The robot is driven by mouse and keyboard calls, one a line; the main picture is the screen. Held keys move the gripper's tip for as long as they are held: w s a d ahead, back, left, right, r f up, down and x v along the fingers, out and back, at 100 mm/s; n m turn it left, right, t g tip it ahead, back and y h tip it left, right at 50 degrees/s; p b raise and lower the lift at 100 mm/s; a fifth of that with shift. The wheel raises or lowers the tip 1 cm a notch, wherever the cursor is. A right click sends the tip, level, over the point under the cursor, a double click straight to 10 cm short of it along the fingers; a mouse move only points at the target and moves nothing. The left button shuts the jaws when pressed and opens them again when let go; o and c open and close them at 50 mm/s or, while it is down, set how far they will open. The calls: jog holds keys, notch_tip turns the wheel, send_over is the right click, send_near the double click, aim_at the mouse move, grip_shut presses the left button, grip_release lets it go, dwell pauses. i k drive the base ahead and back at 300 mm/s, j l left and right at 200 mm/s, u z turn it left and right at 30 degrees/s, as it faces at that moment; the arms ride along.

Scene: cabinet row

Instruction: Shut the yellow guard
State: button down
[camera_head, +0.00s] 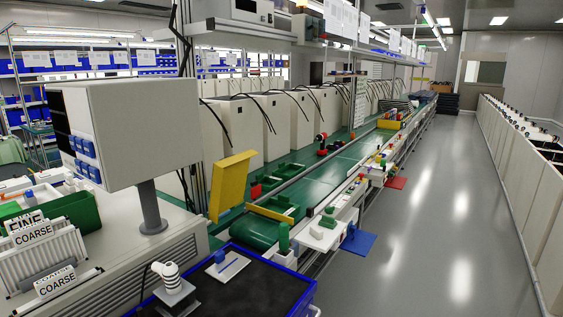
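A flat yellow panel (231,184), which looks like the yellow guard, stands left of the picture's middle. It is raised, roughly upright, with its top edge slanting, at the near left end of the green conveyor (255,230). I cannot make out its hinge or what it covers. A low yellow bar (271,214) lies beside it along the conveyor, and a smaller yellow piece (388,124) sits farther down the line. My gripper is not in view.
A grey box on a post (140,130) stands at the near left, beside COARSE and FINE card racks (45,255). A blue-edged black tray (240,285) is at the bottom. White cabinets (240,125) line the conveyor. The grey aisle floor (430,230) at right is clear.

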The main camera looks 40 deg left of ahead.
aim_at(230, 174)
jog(key=i+u, duration=0.3)
jog(key=i, duration=0.15)
jog(key=i+u, duration=0.3)
jog(key=i, duration=0.2)
jog(key=i+l+u, duration=0.25)
jog(key=i, duration=0.2)
